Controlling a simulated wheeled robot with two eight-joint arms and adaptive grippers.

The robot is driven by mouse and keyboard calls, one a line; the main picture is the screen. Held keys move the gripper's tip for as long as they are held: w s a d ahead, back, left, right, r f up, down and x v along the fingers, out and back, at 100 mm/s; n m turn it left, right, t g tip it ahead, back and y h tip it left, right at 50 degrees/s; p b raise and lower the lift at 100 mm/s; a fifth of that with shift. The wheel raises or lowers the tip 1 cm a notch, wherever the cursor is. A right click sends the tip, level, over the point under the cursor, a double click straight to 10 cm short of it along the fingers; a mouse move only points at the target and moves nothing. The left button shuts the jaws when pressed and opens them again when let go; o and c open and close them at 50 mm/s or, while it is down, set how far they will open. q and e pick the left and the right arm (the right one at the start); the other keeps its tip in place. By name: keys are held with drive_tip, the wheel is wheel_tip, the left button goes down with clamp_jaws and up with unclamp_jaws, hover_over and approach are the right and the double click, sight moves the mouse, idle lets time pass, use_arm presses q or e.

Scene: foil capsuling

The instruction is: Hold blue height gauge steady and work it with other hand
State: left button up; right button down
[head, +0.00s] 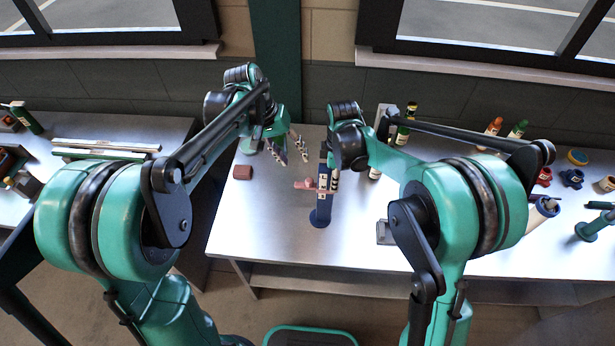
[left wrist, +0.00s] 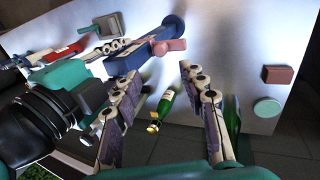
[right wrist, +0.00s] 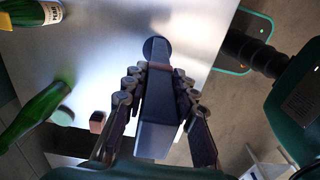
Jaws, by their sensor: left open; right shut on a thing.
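The blue height gauge (head: 322,205) stands on the metal table in the head view, with its round base towards the front edge. A pink slider (head: 303,185) sticks out to the left of its column. My right gripper (head: 333,181) is shut on the column; in the right wrist view its fingers (right wrist: 158,80) lie on both sides of the blue column (right wrist: 158,112). My left gripper (head: 288,150) is open and empty, left of and behind the gauge. In the left wrist view, its spread fingers (left wrist: 163,70) are apart from the pink slider (left wrist: 168,46).
A brown block (head: 243,172) lies left of the gauge, near a green disc (left wrist: 268,107). Green bottles (right wrist: 35,112) stand behind the gauge. Small cups (head: 571,178) and a green stand (head: 594,226) are at the right. The table front left of the gauge is clear.

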sight(309, 180)
use_arm(q)
drive_tip(key=d+f+m, duration=0.1)
drive_tip(key=f+m, duration=0.2)
drive_tip(key=m, duration=0.3)
drive_tip(key=d+f+m, duration=0.1)
drive_tip(key=f+m, duration=0.2)
drive_tip(key=m, duration=0.3)
drive_tip(key=d+f+m, duration=0.2)
drive_tip(key=f+m, duration=0.2)
drive_tip(key=m, duration=0.2)
drive_tip(key=shift+w+f, duration=0.1)
drive_tip(key=shift+w, duration=0.05)
clamp_jaws()
